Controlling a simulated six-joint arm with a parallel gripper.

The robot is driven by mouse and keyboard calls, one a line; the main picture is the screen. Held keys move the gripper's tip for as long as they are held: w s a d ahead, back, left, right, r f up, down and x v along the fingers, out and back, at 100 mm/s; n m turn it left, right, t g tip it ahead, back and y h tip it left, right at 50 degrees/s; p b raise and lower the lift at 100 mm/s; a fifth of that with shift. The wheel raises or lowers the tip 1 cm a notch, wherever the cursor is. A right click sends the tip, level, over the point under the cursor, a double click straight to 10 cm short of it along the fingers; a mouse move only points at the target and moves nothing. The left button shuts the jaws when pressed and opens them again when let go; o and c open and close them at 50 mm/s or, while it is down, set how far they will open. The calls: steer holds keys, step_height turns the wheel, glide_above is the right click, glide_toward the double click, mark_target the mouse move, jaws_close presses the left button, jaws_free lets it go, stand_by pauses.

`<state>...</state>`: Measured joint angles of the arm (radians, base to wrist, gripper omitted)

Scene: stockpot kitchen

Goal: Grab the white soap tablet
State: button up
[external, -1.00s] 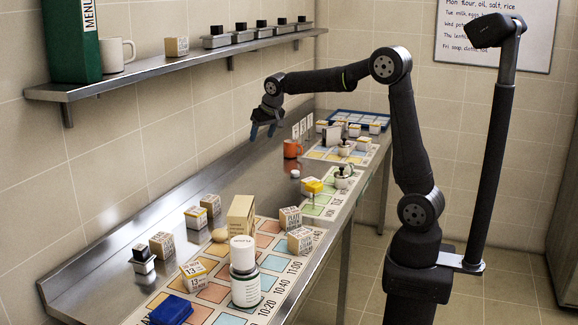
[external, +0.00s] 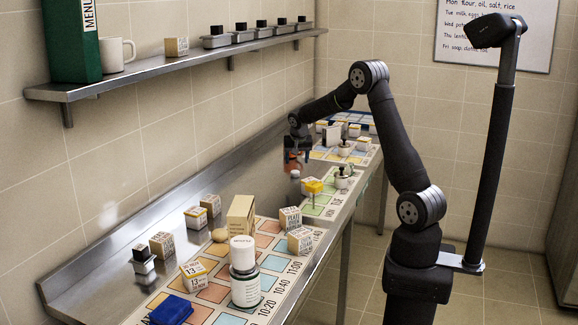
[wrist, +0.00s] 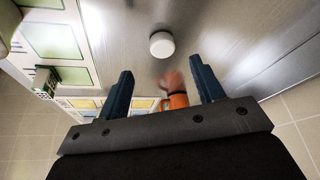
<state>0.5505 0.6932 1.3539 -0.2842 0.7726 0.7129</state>
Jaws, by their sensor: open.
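The white soap tablet (wrist: 161,44) is a small round white disc lying on the bare steel counter. In the external view the tablet (external: 295,174) sits just below my gripper (external: 297,163). In the wrist view my gripper (wrist: 160,90) is open, with its two blue fingers apart and nothing held between them. The tablet lies beyond the fingertips, roughly centred between them and not touched. An orange mug (wrist: 176,101) shows between the fingers, close to my gripper; in the external view my gripper mostly covers it.
A coloured mat (wrist: 58,38) with stamps and blocks lies along the counter's front side. A wall shelf (external: 180,66) runs above the counter. Bare steel surrounds the tablet.

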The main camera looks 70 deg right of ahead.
mark_target(295, 172)
steer(key=shift+x, duration=3.7)
steer(key=shift+w, duration=0.15)
steer(key=c, duration=1.1)
steer(key=shift+o, duration=0.2)
steer(key=shift+r, duration=0.1)
